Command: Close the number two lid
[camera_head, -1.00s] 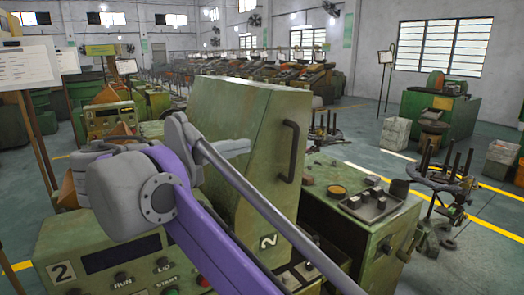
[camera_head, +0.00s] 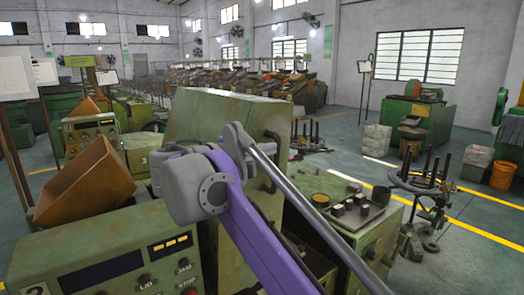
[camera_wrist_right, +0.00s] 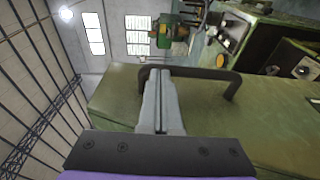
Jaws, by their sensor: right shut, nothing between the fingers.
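The number two lid (camera_head: 225,115) is a tall, worn green metal cover in the middle of the head view, on the machine with the LID button panel (camera_head: 120,270). Its dark bar handle (camera_head: 274,150) is on its right side, partly behind my right arm. In the right wrist view, my right gripper (camera_wrist_right: 160,75) is shut and empty. Its fingers lie over the lid's green face (camera_wrist_right: 260,115) and overlap one end of the handle (camera_wrist_right: 200,74); I cannot tell whether they touch. In the head view my right arm hides the fingers and the lid's lower part. My left gripper is not in view.
An orange-brown hopper (camera_head: 90,182) stands left of the lid. A block with knobs and small dark parts (camera_head: 350,205) sits at the right. A rack with upright rods (camera_head: 425,180) stands on the floor beyond. Open floor lies at the far right.

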